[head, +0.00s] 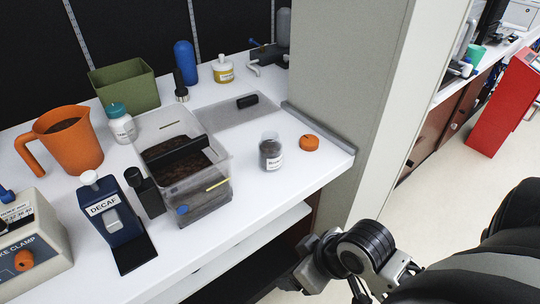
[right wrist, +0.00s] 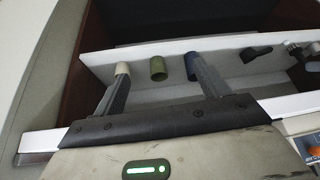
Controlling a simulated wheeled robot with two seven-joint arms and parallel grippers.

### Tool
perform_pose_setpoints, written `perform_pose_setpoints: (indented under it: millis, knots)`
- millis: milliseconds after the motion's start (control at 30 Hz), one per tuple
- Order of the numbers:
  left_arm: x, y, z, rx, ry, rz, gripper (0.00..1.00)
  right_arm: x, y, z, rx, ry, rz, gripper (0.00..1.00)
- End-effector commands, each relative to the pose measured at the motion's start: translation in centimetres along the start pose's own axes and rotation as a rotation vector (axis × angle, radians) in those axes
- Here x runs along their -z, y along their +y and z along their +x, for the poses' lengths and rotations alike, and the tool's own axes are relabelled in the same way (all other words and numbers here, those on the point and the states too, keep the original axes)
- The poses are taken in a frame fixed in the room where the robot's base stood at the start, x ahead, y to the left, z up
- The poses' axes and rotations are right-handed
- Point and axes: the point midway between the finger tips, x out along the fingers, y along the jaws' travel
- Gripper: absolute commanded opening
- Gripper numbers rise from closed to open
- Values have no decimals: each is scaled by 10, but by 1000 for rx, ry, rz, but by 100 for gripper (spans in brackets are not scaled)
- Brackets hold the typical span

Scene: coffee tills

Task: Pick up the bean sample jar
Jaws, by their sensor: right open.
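The bean sample jar (head: 270,152) is a small clear jar with dark contents and a white label. It stands upright on the white counter (head: 262,195), near its right end. An orange round lid or cap (head: 309,142) lies just right of it. My right arm comes in from the lower right in the head view, its end below and in front of the counter, apart from the jar. In the right wrist view my right gripper (right wrist: 157,78) is open, with nothing held between its fingers. The jar is not identifiable there. My left gripper is not in view.
A clear bin (head: 205,210) of dark beans stands left of the jar. Farther left are an orange pitcher (head: 70,143) and a DECAF device (head: 108,215). A grey pillar (head: 345,70) rises behind the counter's right end. The wrist view shows a white shelf with a green cylinder (right wrist: 158,68).

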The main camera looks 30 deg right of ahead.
Motion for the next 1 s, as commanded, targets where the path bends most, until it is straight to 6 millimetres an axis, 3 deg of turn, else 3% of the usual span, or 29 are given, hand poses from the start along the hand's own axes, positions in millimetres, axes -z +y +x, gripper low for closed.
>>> perform_pose_setpoints:
  millis: [267, 533, 700, 833, 1000]
  knots:
    - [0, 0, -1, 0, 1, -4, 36, 31, 44, -21, 63, 213, -49, 75]
    - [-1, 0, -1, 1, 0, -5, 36, 86, 105, -77, 48, 558, -70, 75]
    - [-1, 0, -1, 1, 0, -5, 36, 106, 127, -104, 26, 687, -68, 75]
    - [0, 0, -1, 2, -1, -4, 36, 120, 129, -98, 24, 710, -66, 75]
    - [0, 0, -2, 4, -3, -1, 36, 143, 127, -72, 26, 709, -65, 75]
